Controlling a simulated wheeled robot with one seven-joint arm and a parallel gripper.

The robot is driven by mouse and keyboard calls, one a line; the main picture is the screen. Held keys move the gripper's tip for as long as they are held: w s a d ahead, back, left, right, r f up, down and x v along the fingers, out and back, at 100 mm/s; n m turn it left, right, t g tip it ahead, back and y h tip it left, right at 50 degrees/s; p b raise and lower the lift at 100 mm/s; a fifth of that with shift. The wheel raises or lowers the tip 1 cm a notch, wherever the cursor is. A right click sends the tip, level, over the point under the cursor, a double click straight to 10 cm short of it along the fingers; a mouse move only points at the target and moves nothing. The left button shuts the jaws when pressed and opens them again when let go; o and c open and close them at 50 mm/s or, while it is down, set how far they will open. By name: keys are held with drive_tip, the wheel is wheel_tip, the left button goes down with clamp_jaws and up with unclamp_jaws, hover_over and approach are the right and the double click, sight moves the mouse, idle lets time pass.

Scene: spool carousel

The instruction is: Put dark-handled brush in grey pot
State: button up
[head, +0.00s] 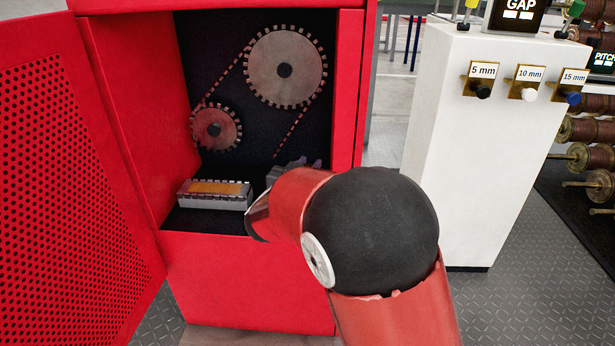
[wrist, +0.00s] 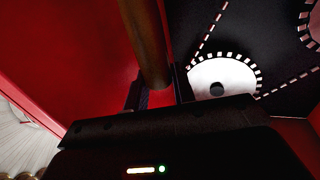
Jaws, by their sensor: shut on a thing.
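My gripper (wrist: 158,94) is shut on a long brown rod-like handle (wrist: 148,45) in the wrist view. The handle runs up out of the top of that view. No bristles show, so I cannot tell for sure that it is the dark-handled brush. In the head view my arm reaches into the open red cabinet, and the jaws and the held thing are mostly hidden behind it. I cannot make out a grey pot in either view.
The red cabinet (head: 250,285) holds a large sprocket (head: 262,62), a small sprocket (head: 225,118), a chain and a grey toothed block (head: 222,203) with an orange top. Its perforated door (head: 60,190) stands open at left. A white pillar (head: 480,150) stands at right.

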wheel_tip(320, 180, down, 2)
drive_tip(key=shift+f, duration=0.1)
drive_tip(key=o, duration=1)
drive_tip(key=v, duration=1.2)
drive_tip(key=s+d+r+n+g+y, duration=0.1)
drive_tip(key=d+r+n+g+y, duration=0.25)
drive_tip(key=d+r+y, duration=0.4)
drive_tip(key=s+d+f+g, duration=0.2)
drive_tip(key=s+d, duration=0.3)
drive_tip(key=s, duration=0.2)
drive_tip(key=s+d+f+g+h, duration=0.1)
drive_tip(key=s+d+f+g, duration=0.1)
drive_tip(key=s+d, duration=0.3)
drive_tip(key=s+d+f+g, duration=0.3)
drive_tip(key=s+d+g, duration=0.1)
drive_tip(key=s, duration=0.7)
drive_tip(key=shift+d+n, duration=0.25)
drive_tip(key=shift+d, duration=0.15)
